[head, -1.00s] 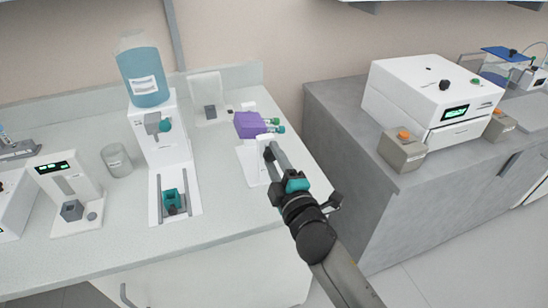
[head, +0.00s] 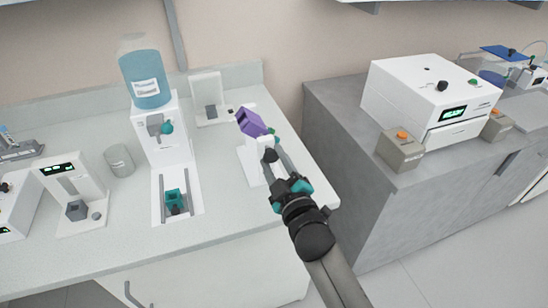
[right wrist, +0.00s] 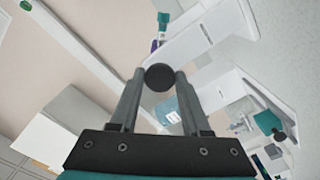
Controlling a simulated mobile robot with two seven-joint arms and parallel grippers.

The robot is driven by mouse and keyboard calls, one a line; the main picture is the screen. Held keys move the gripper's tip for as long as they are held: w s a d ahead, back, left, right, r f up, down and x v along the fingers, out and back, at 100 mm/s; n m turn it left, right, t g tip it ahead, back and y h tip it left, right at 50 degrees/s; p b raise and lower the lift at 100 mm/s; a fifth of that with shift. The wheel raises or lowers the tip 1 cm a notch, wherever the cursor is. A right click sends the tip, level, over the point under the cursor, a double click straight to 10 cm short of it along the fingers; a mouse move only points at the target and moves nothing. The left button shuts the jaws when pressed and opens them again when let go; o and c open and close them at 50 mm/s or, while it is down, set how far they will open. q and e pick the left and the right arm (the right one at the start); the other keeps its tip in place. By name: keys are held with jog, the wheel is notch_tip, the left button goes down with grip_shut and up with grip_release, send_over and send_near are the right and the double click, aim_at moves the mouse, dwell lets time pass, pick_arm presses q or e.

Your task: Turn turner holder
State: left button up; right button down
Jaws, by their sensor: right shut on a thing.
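The purple turner holder (head: 251,122) sits on top of a white turner stand (head: 250,168) near the right end of the counter. It is tilted, its upper end to the left, its lower end to the right. Green tube caps (head: 273,133) show at its lower right, partly hidden. My right gripper (head: 271,162) is at the front of the turner. In the right wrist view the gripper (right wrist: 156,82) is shut on a round black knob (right wrist: 159,76), with a green-capped tube (right wrist: 163,18) beyond. My left gripper is out of view.
A white dispenser with a blue bottle (head: 145,80) stands to the left, beside a glass beaker (head: 119,160). A white device (head: 211,98) stands behind. A gap separates this counter from the grey bench (head: 350,140) with a white machine (head: 410,85).

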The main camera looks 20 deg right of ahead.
jog(key=shift+m+p, duration=0.5)
jog(key=shift+m, duration=0.7)
jog(key=shift+m+p, duration=0.3)
jog(key=shift+m, duration=0.3)
jog(key=shift+c, duration=1.8)
grip_release()
jog(key=s, duration=1.5)
jog(key=shift+d, duration=0.25)
jog(key=shift+s, duration=0.1)
jog(key=shift+c, duration=0.2)
